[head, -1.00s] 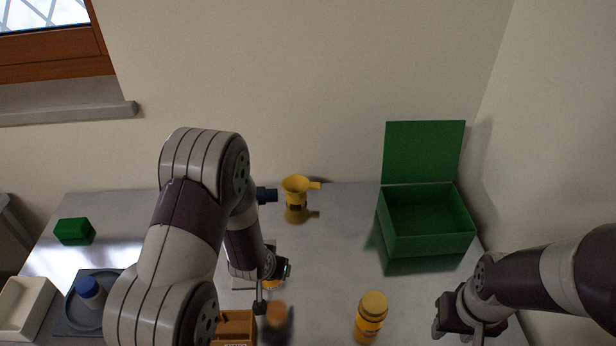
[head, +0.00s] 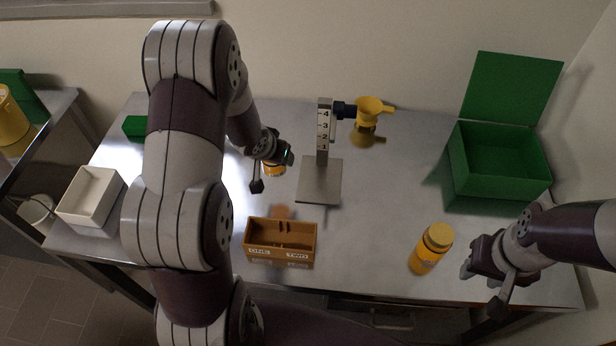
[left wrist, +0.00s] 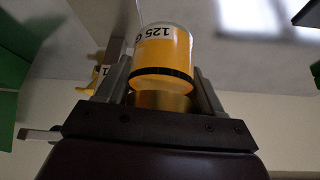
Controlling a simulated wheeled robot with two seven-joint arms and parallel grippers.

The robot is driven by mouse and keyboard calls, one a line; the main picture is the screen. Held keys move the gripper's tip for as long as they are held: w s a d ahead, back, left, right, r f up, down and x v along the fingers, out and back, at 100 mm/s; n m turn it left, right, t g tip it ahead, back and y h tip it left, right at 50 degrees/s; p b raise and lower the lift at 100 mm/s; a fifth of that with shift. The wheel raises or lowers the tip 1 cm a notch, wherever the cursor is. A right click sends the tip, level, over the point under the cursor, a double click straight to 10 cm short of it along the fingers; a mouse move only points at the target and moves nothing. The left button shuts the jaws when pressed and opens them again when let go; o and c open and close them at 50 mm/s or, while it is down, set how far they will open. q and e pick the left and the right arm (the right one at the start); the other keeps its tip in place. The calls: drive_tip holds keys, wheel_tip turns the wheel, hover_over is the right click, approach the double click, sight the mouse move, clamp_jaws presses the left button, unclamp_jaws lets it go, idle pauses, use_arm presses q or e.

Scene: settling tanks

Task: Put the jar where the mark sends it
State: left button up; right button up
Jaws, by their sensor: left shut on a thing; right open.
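My left gripper (head: 272,160) is shut on a jar (head: 274,171), held above the table left of the stand. In the left wrist view the jar (left wrist: 163,55) has yellow-orange contents, a dark band, and a white label with upside-down print that seems to read "125". The numbered stand (head: 324,128), marked 1 to 4, has a grey base plate and carries a yellow funnel (head: 371,104) on a dark arm. A wooden box (head: 281,254) has two labelled compartments; its labels are too small to read surely. My right gripper (head: 484,278) is open and empty at the right.
A green box (head: 500,190) with its lid raised stands at the back right. A yellow-capped orange bottle (head: 430,250) stands near the front edge. A white tray (head: 91,196) and a small green block (head: 134,127) are at the left. The middle right table is clear.

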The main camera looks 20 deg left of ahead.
use_arm(q)
wheel_tip(320, 180, down, 6)
drive_tip(key=shift+r+b, duration=0.2)
drive_tip(key=shift+b, duration=1.05)
drive_tip(key=shift+f, duration=2.2)
drive_tip(key=shift+f, duration=0.1)
drive_tip(key=o, duration=1.3)
drive_tip(key=shift+b, duration=0.3)
